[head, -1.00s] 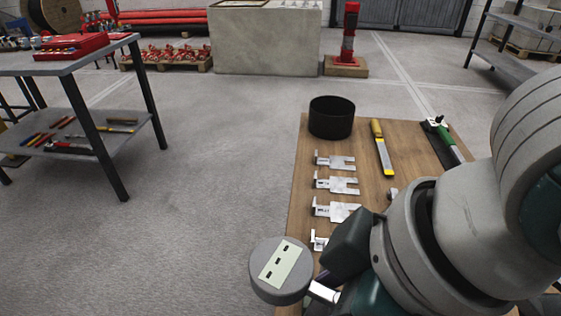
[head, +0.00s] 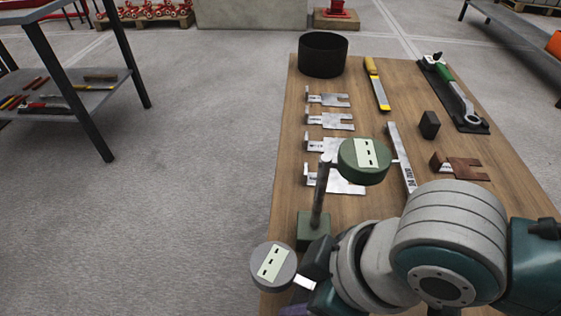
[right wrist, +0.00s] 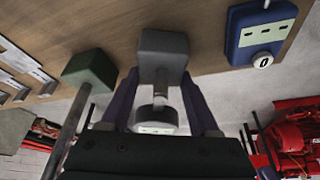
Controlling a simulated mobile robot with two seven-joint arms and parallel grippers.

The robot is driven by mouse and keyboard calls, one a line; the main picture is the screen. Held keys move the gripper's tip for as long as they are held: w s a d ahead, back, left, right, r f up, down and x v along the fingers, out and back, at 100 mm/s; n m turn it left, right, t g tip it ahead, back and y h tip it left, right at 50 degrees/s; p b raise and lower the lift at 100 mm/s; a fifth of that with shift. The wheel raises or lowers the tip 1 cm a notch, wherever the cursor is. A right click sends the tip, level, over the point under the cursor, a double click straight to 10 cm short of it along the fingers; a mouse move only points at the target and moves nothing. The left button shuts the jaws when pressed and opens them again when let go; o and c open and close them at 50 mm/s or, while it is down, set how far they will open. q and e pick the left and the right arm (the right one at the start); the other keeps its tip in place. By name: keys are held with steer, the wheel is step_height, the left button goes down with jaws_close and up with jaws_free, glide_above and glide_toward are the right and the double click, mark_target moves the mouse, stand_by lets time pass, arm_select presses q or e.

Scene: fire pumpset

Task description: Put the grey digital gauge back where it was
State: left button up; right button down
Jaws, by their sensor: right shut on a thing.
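The grey digital gauge (head: 272,268) has a round grey head with a pale display panel. It is at the table's left edge, low in the head view. My right gripper (head: 312,266) is beside it and shut on it. In the right wrist view the fingers of my right gripper (right wrist: 160,105) flank the gauge's stem, with its grey block base (right wrist: 162,52) beyond them against the wooden table. I cannot tell whether the base touches the table. A green digital gauge (head: 362,160) stands upright on a green base just beyond; its base (right wrist: 90,68) shows in the wrist view. My left gripper is out of view.
The wooden table (head: 285,185) holds slotted metal plates (head: 330,120), a black ring (head: 324,54), a yellow-handled file (head: 377,84), a dark block (head: 429,124) and a green-handled wrench (head: 452,90). A blue device (right wrist: 262,32) is near the grey base. Open floor lies left.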

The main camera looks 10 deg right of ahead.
steer(key=shift+w, duration=0.1)
steer(key=shift+c, duration=0.6)
jaws_free()
steer(key=shift+f, duration=0.1)
